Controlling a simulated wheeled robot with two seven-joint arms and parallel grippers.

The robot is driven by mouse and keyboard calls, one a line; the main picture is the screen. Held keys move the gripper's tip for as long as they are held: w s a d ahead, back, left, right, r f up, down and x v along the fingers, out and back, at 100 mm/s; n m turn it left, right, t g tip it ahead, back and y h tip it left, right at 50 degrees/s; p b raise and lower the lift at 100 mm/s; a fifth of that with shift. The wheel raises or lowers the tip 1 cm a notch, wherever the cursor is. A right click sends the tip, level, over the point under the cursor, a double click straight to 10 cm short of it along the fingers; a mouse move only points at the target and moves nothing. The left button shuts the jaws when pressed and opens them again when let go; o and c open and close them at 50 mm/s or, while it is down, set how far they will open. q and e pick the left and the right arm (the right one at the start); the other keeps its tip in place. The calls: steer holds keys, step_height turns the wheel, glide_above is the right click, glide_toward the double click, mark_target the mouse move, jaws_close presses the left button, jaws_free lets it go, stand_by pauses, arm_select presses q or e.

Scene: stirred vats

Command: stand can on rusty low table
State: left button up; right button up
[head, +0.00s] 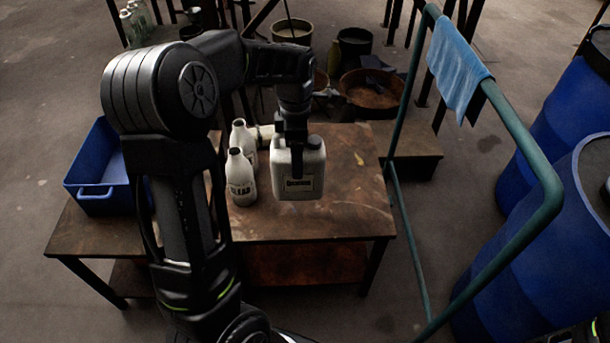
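The can (313,180), a whitish jerrycan with a dark-printed label, is upright over the middle of a brown, rust-stained table (350,215). My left gripper (297,165) points down at the can's top, with a dark finger in front of its upper face. It appears shut on the can's handle, though the grip is partly hidden by the gripper. Whether the can's base touches the tabletop is hard to tell. A lower brown table (415,160) stands behind to the right. My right gripper is not in view.
White bottles (241,180) stand just left of the can. A blue crate (97,190) is at the table's left end. A green rail (520,140) with a blue cloth (457,70) and blue drums (545,250) are right. The table's right part is mostly clear.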

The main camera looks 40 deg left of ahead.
arm_select(q)
steer(key=shift+f+b, duration=0.45)
steer(key=shift+f, duration=2.65)
steer(key=shift+f, duration=1.9)
steer(key=shift+f+b, duration=0.1)
steer(key=shift+b, duration=0.25)
steer(key=o, duration=2)
steer(key=shift+o, duration=0.2)
